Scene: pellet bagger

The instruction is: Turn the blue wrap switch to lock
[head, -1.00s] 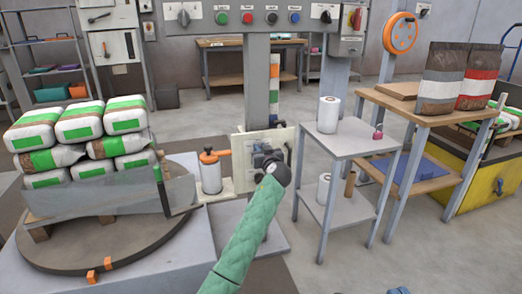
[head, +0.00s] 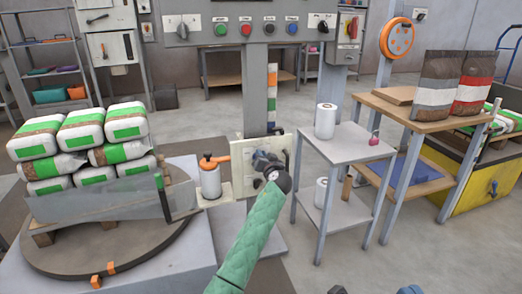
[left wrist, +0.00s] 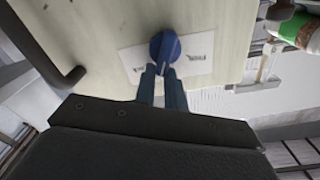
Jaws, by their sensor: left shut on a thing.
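The blue wrap switch (left wrist: 164,46) is a round knob on a pale plate between two small dark labels, too small to read, in the left wrist view. A short light mark on it points toward my gripper. My left gripper (left wrist: 162,72) is shut on the knob's near part with its two dark blue fingers. In the head view my left gripper (head: 266,160) is at the cream panel (head: 243,148) and hides the switch.
A dark handle (left wrist: 62,72) stands beside the switch plate. An orange-topped canister (head: 210,178) is left of the panel, near the turntable (head: 75,258) with stacked bags. A grey stand (head: 350,142) with white rolls is to the right.

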